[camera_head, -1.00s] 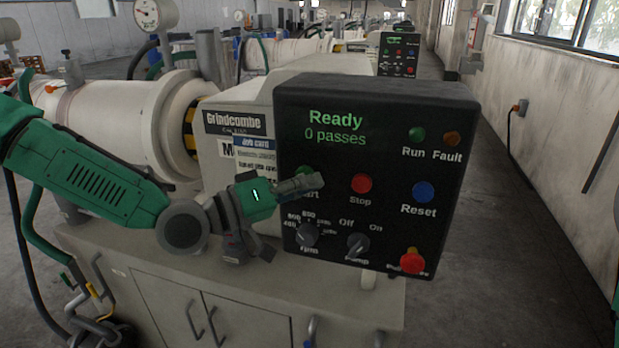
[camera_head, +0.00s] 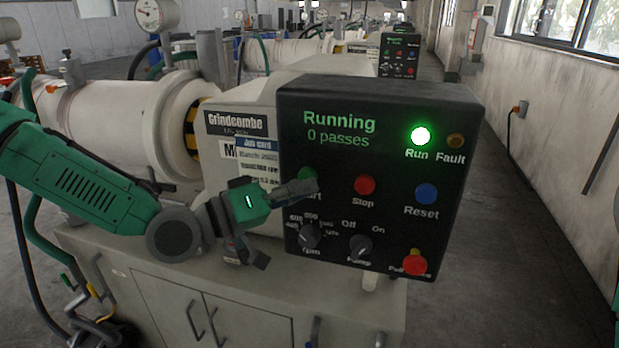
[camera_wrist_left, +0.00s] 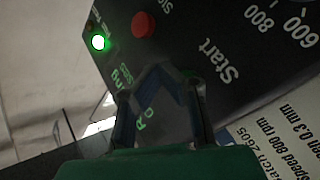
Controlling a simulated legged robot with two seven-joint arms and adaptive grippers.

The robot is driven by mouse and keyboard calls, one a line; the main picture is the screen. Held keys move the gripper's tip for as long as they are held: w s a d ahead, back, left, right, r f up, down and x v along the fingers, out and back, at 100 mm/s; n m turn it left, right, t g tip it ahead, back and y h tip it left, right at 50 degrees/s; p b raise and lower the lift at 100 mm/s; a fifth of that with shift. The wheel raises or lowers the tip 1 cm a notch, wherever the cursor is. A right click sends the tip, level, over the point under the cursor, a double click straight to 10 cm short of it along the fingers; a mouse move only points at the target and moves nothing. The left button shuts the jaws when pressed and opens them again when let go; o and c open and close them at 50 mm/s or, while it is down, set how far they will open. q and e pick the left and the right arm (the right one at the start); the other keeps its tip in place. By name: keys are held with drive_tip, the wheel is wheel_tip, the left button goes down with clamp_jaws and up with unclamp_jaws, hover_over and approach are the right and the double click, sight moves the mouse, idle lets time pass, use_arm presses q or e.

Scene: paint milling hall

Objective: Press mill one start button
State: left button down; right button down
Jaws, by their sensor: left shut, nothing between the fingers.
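The black control panel (camera_head: 385,225) of the near mill reads "Running" and "0 passes". Its green Run lamp (camera_head: 421,136) is lit and also glows in the left wrist view (camera_wrist_left: 98,42). The green start button (camera_head: 308,174) is mostly covered by my left gripper (camera_head: 312,187); only its upper edge shows, and part of its label. My left gripper is shut and empty, its fingertips at the button. I cannot tell whether they touch it. In the left wrist view my fingers (camera_wrist_left: 168,75) hide the button beside the word "Start". My right gripper is not in view.
A red stop button (camera_head: 364,185), a blue reset button (camera_head: 426,194), two knobs and a red pull-release button (camera_head: 414,265) sit close by on the panel. The mill's cabinet (camera_head: 245,300) stands below. Open floor lies to the right.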

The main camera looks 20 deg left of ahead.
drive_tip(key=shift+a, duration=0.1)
use_arm(q)
drive_tip(key=s, duration=0.5)
drive_tip(key=shift+a+p, duration=0.2)
drive_tip(key=shift+p, duration=0.1)
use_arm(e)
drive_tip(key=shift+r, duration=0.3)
use_arm(q)
drive_tip(key=shift+a, duration=0.2)
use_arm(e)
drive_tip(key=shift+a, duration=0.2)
